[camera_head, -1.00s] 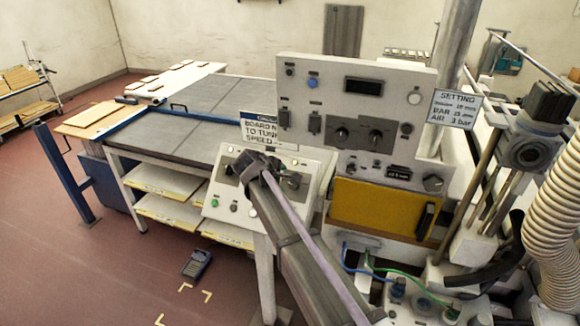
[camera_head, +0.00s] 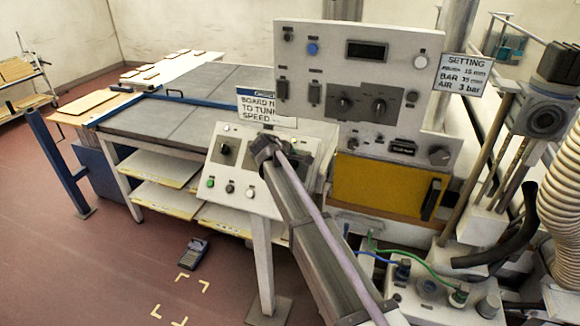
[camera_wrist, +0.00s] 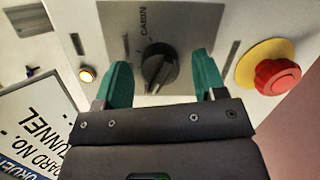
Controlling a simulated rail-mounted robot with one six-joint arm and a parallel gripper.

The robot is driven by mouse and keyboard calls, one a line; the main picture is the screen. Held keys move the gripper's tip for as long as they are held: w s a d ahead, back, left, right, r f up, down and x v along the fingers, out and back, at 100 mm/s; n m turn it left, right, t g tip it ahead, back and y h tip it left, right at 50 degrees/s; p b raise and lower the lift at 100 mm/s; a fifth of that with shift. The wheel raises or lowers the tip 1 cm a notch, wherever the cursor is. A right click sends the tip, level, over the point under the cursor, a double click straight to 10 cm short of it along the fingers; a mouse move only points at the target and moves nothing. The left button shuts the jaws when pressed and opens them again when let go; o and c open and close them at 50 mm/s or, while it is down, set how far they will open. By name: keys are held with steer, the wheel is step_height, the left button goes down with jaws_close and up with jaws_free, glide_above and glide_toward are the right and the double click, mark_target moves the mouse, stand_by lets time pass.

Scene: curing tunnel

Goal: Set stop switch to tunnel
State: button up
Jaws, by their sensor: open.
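A black rotary switch (camera_wrist: 157,68) sits on a grey plate in the wrist view, with "CABIN" printed at its upper side. Other lettering to its left is too blurred to read. A pale mark shows at the switch's lower edge; I cannot tell its exact setting. My gripper (camera_wrist: 160,64) is open, its teal fingers one on each side of the switch, with gaps showing. I cannot tell whether the fingertips reach past the switch's face. In the head view my arm ends over the sloped control panel (camera_head: 240,200) and hides the switch there.
A red mushroom button (camera_wrist: 277,77) on a yellow disc is right of my gripper. A lit button (camera_wrist: 87,74) and a sign (camera_wrist: 35,125) are at left. In the head view, another black knob (camera_head: 228,148) and a green button (camera_head: 210,183) share the panel. A tall instrument panel (camera_head: 330,75) stands behind.

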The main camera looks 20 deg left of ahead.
steer(key=c, duration=0.9)
steer(key=shift+m, duration=0.4)
steer(key=m+p, duration=0.1)
steer(key=m, duration=0.2)
steer(key=shift+r+g, duration=0.1)
steer(key=shift+g, duration=0.3)
steer(key=m+p, duration=0.1)
steer(key=m, duration=0.3)
steer(key=shift+d+m+g+y, duration=0.1)
steer(key=shift+m+g+y, duration=0.2)
steer(key=shift+m+y, duration=0.1)
steer(key=m, duration=0.4)
steer(key=shift+w+d+y, duration=0.1)
steer(key=shift+y, duration=0.3)
steer(key=m+y, duration=0.1)
steer(key=m, duration=0.3)
steer(key=shift+d+g+p, duration=0.1)
steer(key=shift+g+p, duration=0.2)
steer(key=shift+m, duration=0.3)
